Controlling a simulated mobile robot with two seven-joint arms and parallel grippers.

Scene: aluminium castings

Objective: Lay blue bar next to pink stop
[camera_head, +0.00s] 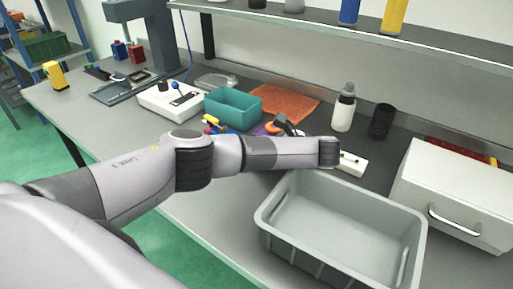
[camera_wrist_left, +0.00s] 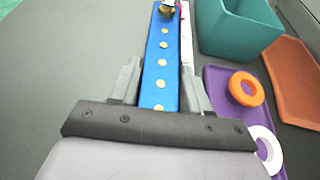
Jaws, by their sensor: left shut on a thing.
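The blue bar (camera_wrist_left: 161,65), with a row of gold-coloured dots along it, lies lengthwise between the two grey fingers of my left gripper (camera_wrist_left: 158,90) in the left wrist view. The gripper is shut on the bar. A small gold-brown piece (camera_wrist_left: 167,8) shows at the bar's far end. A white strip with a reddish part (camera_wrist_left: 185,10) runs along the bar's right side; I cannot tell whether it is the pink stop. In the head view my left forearm hides the gripper and most of the bar. My right gripper is not in view.
A purple tray (camera_wrist_left: 222,80) with an orange ring (camera_wrist_left: 246,89) and a white ring (camera_wrist_left: 268,150) lies right of the bar. A teal bin (camera_head: 233,108) and an orange mat (camera_head: 283,101) are behind. A grey crate (camera_head: 340,225) stands at the front.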

